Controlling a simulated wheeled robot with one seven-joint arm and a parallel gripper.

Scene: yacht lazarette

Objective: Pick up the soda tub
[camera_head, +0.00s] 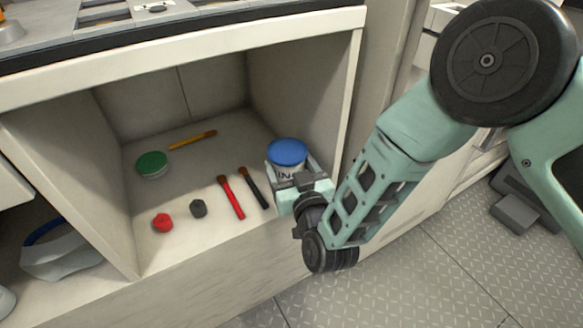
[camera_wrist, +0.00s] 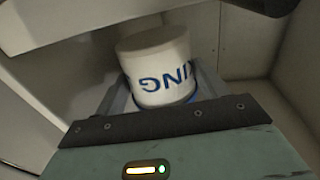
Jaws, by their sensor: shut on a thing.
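The soda tub (camera_head: 287,154) is a white tub with a blue lid and dark lettering, at the right front of the open cubby. In the wrist view the tub (camera_wrist: 158,66) shows blue letters, upside down, and stands between the fingers. My gripper (camera_head: 292,178) reaches in from the right and is shut on the tub. Its fingers lie on both sides of the tub's lower part.
On the cubby floor (camera_head: 200,150) lie a green-lidded container (camera_head: 152,164), a yellow brush (camera_head: 193,140), a red brush (camera_head: 231,198), a black brush (camera_head: 254,188), a red item (camera_head: 162,223) and a dark item (camera_head: 198,208). The cubby's right wall (camera_head: 316,95) is close to the tub.

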